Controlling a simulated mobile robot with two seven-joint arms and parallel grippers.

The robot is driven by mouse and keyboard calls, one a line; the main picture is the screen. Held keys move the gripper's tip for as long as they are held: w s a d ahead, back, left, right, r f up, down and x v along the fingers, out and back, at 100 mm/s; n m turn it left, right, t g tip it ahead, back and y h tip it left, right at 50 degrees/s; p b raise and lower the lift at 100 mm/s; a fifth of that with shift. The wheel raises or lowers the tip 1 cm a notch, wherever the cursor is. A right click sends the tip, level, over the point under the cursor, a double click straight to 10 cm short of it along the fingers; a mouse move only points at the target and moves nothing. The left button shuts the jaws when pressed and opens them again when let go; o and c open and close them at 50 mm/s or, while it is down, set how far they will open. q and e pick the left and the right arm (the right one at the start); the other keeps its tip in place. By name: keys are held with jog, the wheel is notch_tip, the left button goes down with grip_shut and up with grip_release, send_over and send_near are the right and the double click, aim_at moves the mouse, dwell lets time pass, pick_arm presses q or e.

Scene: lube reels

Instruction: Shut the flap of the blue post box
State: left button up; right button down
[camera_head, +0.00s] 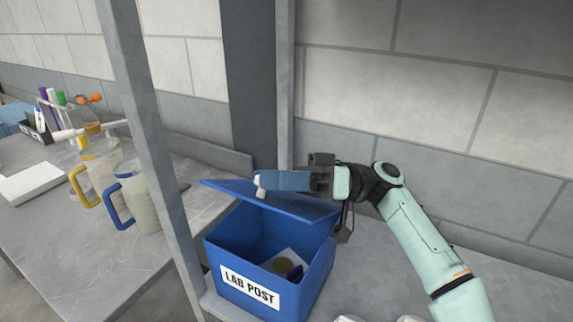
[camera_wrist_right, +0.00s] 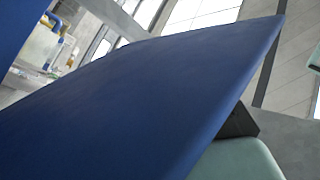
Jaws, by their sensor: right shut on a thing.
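The blue post box (camera_head: 265,300), marked LAB POST, stands open-topped at the middle bottom of the head view, with something pale inside. Its blue flap (camera_head: 226,188) is raised and tilted over the opening. A wide blue panel (camera_wrist_right: 130,90), seemingly the flap, fills most of the right wrist view. My right gripper (camera_head: 318,181) is above the flap, shut on a lighter blue piece (camera_head: 285,181) with a white end. I cannot tell whether this piece touches the flap. Its fingertips are mostly hidden. My left gripper is not in view.
A grey upright post (camera_head: 158,130) stands left of the box, another behind it. Jugs with yellow and blue handles (camera_head: 115,205) and a tube rack (camera_head: 45,125) are on the left table. A block wall is close behind; the surface right of the box looks mostly clear.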

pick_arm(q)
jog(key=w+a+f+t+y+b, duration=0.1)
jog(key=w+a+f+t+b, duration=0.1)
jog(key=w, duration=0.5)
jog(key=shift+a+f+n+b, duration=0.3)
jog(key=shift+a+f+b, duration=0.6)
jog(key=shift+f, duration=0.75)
pick_arm(e)
jog(key=s+a+f+n+h, duration=0.2)
jog(key=s+f+n+h, duration=0.1)
jog(key=f, duration=0.5)
jog(key=shift+s+n+t+h, duration=0.35)
jog(key=shift+n+t+h, duration=0.05)
jog(key=shift+n+h, duration=0.45)
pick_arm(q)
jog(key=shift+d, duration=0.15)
pick_arm(e)
jog(key=shift+a, duration=0.1)
jog(key=c, duration=0.8)
grip_release()
jog(key=shift+c, duration=0.2)
